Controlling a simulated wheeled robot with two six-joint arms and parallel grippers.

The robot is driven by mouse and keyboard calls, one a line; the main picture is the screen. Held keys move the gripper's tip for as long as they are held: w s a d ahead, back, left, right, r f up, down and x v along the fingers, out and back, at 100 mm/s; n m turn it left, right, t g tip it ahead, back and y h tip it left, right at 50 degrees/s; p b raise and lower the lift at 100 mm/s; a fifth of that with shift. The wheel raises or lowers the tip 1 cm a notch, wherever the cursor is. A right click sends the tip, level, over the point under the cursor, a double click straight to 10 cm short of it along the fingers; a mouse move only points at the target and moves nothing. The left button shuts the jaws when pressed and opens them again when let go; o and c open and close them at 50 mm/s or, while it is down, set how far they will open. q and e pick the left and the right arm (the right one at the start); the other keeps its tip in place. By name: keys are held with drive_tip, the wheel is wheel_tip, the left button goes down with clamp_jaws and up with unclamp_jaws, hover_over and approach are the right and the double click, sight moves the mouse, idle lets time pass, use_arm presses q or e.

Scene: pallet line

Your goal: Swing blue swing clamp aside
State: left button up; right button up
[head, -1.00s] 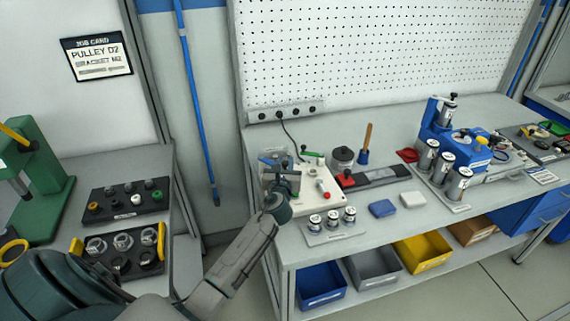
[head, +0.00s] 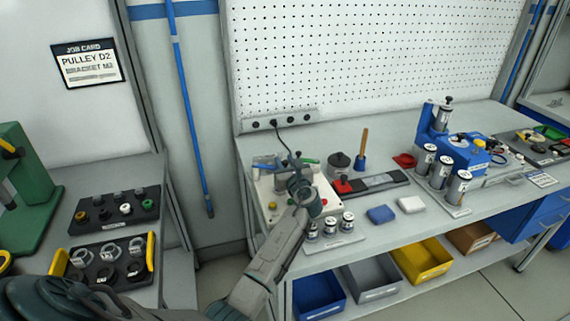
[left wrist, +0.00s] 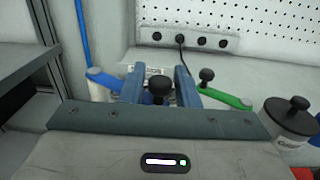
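The blue swing clamp (head: 264,163) is at the back left of a pale fixture plate (head: 262,205) on the bench. In the left wrist view its blue handle (left wrist: 104,79) sticks out left of my fingers. My left gripper (head: 296,172) is over the plate; in the left wrist view its two fingers (left wrist: 158,76) stand apart. A black knob (left wrist: 160,87) shows between them, with small gaps; I cannot tell whether they touch it. The clamp's middle is hidden behind a finger. My right gripper is not in view.
A green clamp (left wrist: 228,98) with a black knob is just right of my fingers. A grey lidded pot (head: 339,163) stands farther right. Several small cylinders on a tray (head: 335,241) stand in front of the plate. A power strip (head: 279,121) with a cable is behind.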

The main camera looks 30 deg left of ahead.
use_arm(q)
drive_tip(key=shift+o, duration=0.7)
drive_tip(key=b+v, duration=0.2)
drive_tip(key=v, duration=0.7)
drive_tip(key=shift+s+d+f, duration=0.1)
drive_tip(key=shift+s+d, duration=0.05)
drive_tip(key=shift+d, duration=0.1)
drive_tip(key=shift+s+d, duration=0.45)
